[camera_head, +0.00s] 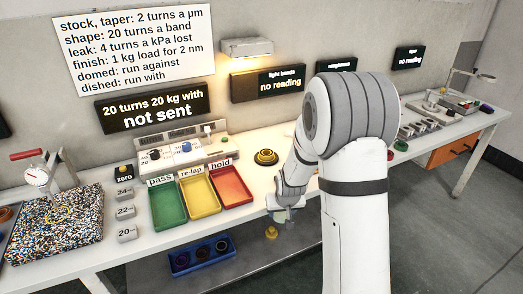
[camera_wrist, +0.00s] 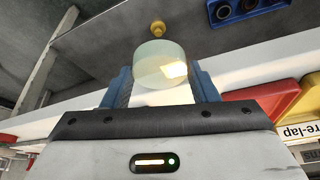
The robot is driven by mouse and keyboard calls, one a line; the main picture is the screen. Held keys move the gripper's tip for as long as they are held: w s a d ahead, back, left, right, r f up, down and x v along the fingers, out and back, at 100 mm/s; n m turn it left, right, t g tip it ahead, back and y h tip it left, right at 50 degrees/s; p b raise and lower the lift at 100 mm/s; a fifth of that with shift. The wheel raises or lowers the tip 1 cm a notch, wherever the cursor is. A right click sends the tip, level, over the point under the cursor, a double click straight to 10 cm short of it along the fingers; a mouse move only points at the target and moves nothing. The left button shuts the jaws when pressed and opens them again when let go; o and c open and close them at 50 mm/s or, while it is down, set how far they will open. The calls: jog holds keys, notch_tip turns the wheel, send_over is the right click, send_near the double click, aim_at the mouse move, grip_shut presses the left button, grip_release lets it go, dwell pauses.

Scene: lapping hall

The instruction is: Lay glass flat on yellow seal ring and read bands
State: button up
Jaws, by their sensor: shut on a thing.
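My gripper (camera_head: 282,212) hangs near the front edge of the bench, partly behind my own arm in the head view. In the wrist view its two blue fingers (camera_wrist: 158,92) are shut on the glass flat (camera_wrist: 160,62), a clear, pale green disc with a bright reflection on it. The glass is off the bench. A yellow ring with a dark middle (camera_head: 265,157), which looks like the yellow seal ring, sits on the bench under the lit lamp (camera_head: 247,47). It is behind and above my gripper in the head view, clear of it. The light bands display (camera_head: 280,84) reads "no reading".
Green (camera_head: 168,206), yellow (camera_head: 200,194) and red (camera_head: 231,185) trays stand left of my gripper. A blue tray (camera_head: 202,256) and a small brass-coloured knob (camera_head: 271,232) are on the lower shelf. A speckled plate (camera_head: 55,245) is at far left. Bench is clear around the ring.

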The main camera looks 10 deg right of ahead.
jog(key=shift+a+r+p, duration=0.2)
jog(key=shift+r+p, duration=0.35)
jog(key=shift+r, duration=0.05)
jog(key=shift+w+a+r, duration=0.1)
jog(key=shift+r, duration=0.15)
notch_tip(320, 180, up, 13)
jog(key=w+m+h, duration=0.1)
jog(key=m+h, duration=0.1)
jog(key=m, duration=0.3)
jog(key=shift+a+r, duration=0.15)
